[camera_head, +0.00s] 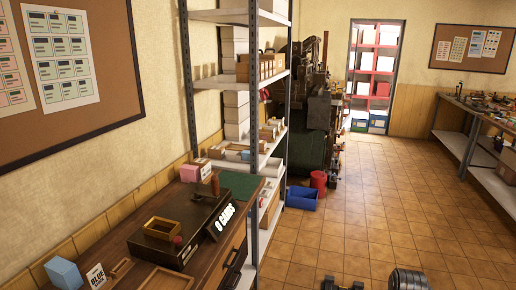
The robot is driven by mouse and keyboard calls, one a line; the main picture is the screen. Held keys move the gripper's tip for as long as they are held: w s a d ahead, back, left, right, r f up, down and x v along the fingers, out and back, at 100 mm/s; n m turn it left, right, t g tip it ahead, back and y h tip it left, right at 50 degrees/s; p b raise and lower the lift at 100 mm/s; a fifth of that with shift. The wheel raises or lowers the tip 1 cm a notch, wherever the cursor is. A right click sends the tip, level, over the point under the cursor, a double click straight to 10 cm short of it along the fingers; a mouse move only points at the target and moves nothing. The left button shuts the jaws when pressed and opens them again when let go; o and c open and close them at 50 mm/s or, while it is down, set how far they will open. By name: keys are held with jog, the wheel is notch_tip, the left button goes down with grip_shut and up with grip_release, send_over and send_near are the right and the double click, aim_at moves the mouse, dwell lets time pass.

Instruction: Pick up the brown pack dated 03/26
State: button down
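No date reading 03/26 is legible anywhere in the head view, so I cannot tell which thing is the brown pack. A row of small brown boxes (268,67) stands on an upper shelf of the metal rack; any print on them is too small to read. My gripper does not show clearly. Dark metal parts at the bottom edge, right of centre, may be part of my arm, but no fingertips can be made out.
A wooden desk (236,264) at lower left bears a dark case with a white-lettered sign (223,218), a pink box (195,171) and a blue box (63,273). A blue bin (302,198) and red bucket (318,180) stand on the floor. The tiled floor (385,225) is clear.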

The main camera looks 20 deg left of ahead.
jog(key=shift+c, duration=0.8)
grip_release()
